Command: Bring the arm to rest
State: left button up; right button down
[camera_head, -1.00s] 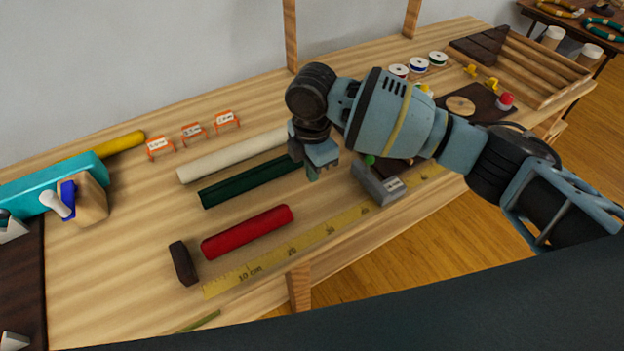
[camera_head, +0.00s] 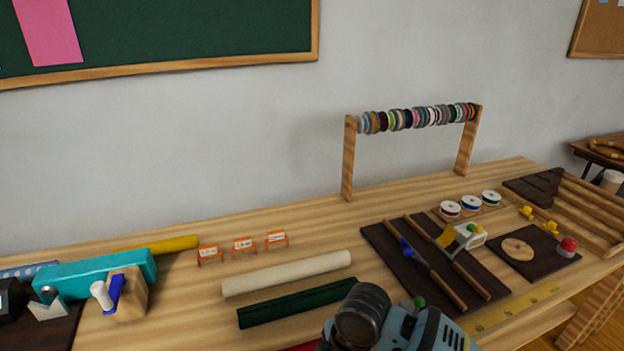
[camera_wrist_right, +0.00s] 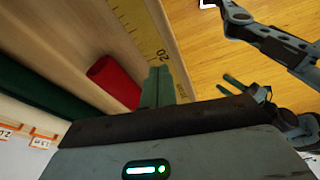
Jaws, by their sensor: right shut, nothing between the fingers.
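My right arm shows at the bottom of the head view, cut off by the lower edge. Its gripper is hidden there. In the right wrist view my right gripper (camera_wrist_right: 160,85) is shut and empty, its fingertips together near the yellow measuring tape (camera_wrist_right: 140,30) and the end of the red roll (camera_wrist_right: 112,80). Whether it touches them I cannot tell. Two greenish prongs, perhaps my left gripper (camera_wrist_right: 236,86), show over the floor at the right of that view, too small to read. My left gripper is not in the head view.
The workbench holds a cream roll (camera_head: 288,273), a green roll (camera_head: 297,303), a teal box (camera_head: 95,273) and a dark board (camera_head: 378,238) with tools. A spool rack (camera_head: 349,160) stands behind. Orange label stands (camera_head: 243,246) line the back. Open floor (camera_wrist_right: 230,60) lies beyond the front edge.

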jog(key=s+d+f+m+t+y, duration=0.1)
jog(key=s+d+f+m, duration=0.2)
jog(key=s, duration=0.4)
jog(key=s+d+f+m+y, duration=0.1)
jog(key=s+f+m, duration=0.2)
jog(key=s+m, duration=0.35)
jog(key=s+d+f+m+h, duration=0.1)
jog(key=s+d+m+h, duration=0.5)
jog(key=s+d, duration=1)
jog(key=w+a+f+m+t+y, duration=0.2)
jog(key=w+a+f+t+y, duration=0.1)
jog(key=w+f+t, duration=0.4)
jog(key=shift+w+f+t+p, duration=0.15)
jog(key=shift+f+t+p, duration=0.35)
jog(key=shift+f, duration=0.65)
